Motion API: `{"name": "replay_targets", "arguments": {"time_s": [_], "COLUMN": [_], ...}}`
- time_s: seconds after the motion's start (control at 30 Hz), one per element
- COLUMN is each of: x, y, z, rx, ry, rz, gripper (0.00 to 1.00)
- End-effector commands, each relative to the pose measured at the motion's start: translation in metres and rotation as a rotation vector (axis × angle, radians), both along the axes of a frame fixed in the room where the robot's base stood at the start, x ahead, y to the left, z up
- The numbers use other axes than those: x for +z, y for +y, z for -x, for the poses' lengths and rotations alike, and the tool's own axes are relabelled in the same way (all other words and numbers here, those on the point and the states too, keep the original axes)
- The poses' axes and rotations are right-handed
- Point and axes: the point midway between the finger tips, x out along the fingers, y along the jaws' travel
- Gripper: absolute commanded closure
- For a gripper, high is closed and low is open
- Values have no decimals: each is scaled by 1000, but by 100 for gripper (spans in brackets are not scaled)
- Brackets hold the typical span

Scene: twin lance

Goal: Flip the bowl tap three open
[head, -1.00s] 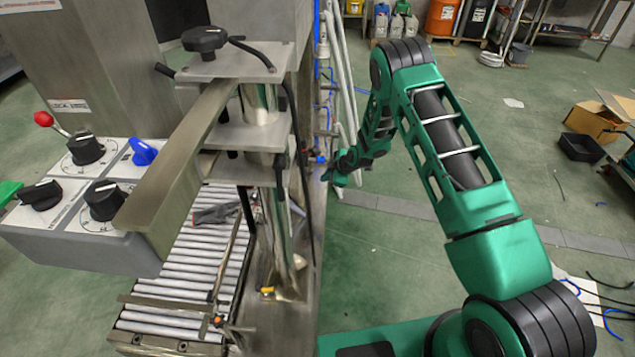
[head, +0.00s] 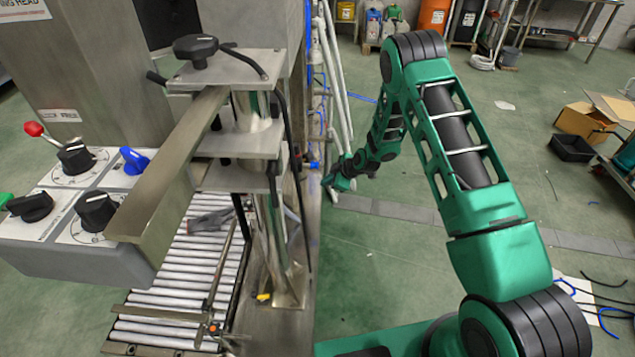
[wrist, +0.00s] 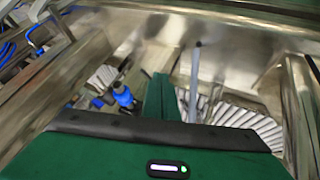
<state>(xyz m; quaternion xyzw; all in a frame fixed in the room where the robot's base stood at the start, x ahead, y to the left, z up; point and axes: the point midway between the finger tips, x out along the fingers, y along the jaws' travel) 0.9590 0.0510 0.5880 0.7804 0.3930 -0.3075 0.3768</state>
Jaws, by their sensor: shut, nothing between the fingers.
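My gripper (head: 328,183) is beside the right side of the steel machine, small and partly blurred in the head view. In the wrist view its green fingers (wrist: 160,97) are together with nothing between them. A blue-handled fitting (wrist: 122,94) stands just left of the fingers in the wrist view, apart from them in the picture. Small blue fittings (head: 314,165) also show on the machine's side near my gripper in the head view. I cannot tell which fitting is bowl tap three, or how its handle is turned.
A steel frame with blue hoses and pale pipes (head: 338,75) rises behind my gripper. A control panel (head: 60,255) with black, red, blue and green knobs is at left, above a roller conveyor (head: 190,275). Open green floor (head: 400,270) lies right of the machine.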

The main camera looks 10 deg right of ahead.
Motion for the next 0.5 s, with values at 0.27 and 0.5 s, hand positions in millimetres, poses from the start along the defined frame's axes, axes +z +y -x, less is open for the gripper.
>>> {"name": "replay_targets", "arguments": {"time_s": [0.27,0.5], "x": [-53,-58], "y": [25,28], "z": [39,51], "rx": [-468,-944], "ry": [217,435], "rz": [-571,-1155], "gripper": [100,100]}}
